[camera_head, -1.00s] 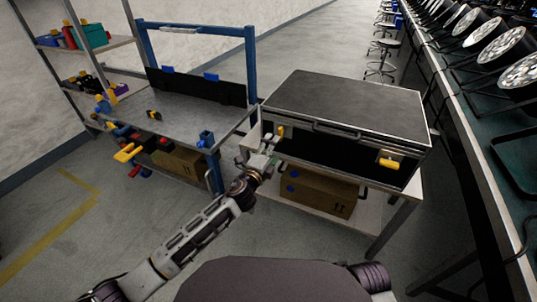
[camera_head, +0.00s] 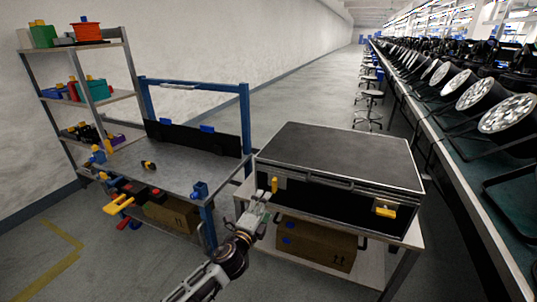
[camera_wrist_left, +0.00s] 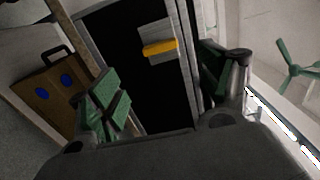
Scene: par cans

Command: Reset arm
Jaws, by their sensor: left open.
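My left gripper (camera_head: 262,204) is in front of the left part of a black case (camera_head: 345,158), near a yellow latch (camera_head: 274,185) on its front. In the left wrist view my left gripper (camera_wrist_left: 168,88) is open, its green-padded fingers apart with nothing held between them. A yellow latch (camera_wrist_left: 160,48) and the case's dark front show beyond the fingers. The case's lid looks down. A second yellow latch (camera_head: 385,211) is at the right of its front. My right gripper is not in view.
The case stands on a cart (camera_head: 368,268) with a cardboard box (camera_head: 315,245) on its lower shelf. A workbench (camera_head: 178,170) with small tools is at the left, beside a shelf rack (camera_head: 105,92). A long table of stage lights (camera_head: 470,185) runs along the right.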

